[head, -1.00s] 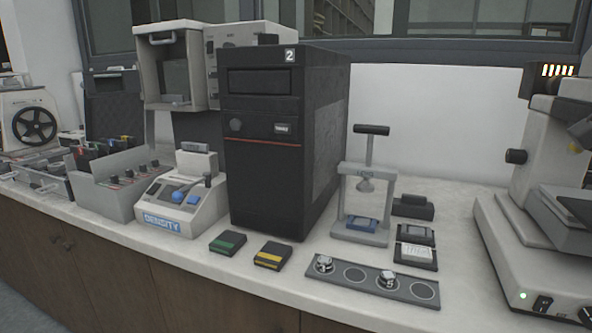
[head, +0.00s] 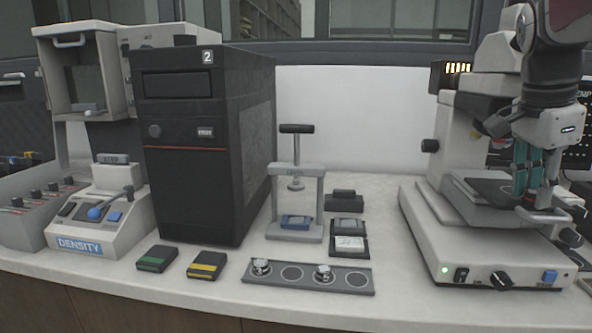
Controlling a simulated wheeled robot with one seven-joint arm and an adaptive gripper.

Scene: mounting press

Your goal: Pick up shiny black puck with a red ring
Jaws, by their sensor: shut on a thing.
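My gripper (head: 534,198) is at the right of the head view, pointing down with its teal fingers in front of the microscope (head: 425,210) and beside its dark stage (head: 480,188). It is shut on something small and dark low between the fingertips. I cannot make out a red ring on it, so I cannot tell whether it is the shiny black puck. No shiny black puck with a red ring shows clearly elsewhere.
A grey strip (head: 336,279) with round places holds two shiny metal pieces at the bench front. A small press (head: 297,185), a black cabinet (head: 195,150), green (head: 157,258) and yellow (head: 207,265) blocks and a density unit (head: 100,215) stand leftward. The bench is clear between strip and microscope.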

